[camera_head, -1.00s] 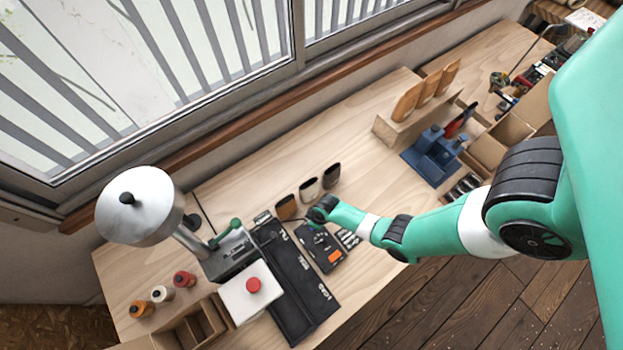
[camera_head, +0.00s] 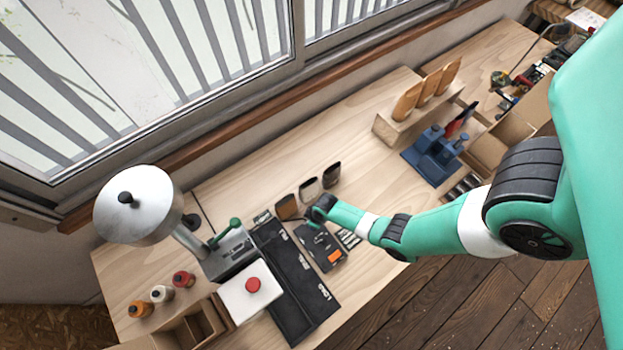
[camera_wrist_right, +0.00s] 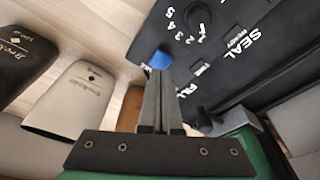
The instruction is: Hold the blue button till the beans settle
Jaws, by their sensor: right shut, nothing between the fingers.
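The blue button (camera_wrist_right: 161,59) shows in the right wrist view on a black panel (camera_wrist_right: 225,50) with a numbered dial and the words SEAL and FILL. My right gripper (camera_wrist_right: 159,75) is shut and empty. Its tips overlap the lower edge of the blue button in that view; I cannot tell how far the button is pressed. In the head view my right gripper (camera_head: 314,214) is at the black panel's (camera_head: 322,248) upper end, and its wrist hides the button. No loose beans can be made out. My left gripper is not in view.
Several pouches (camera_wrist_right: 85,95) stand beside the panel. A long black sealer (camera_head: 290,280), a white box with a red button (camera_head: 253,285) and a silver-domed machine (camera_head: 137,205) are to the left. Blue holders (camera_head: 432,157) stand to the right.

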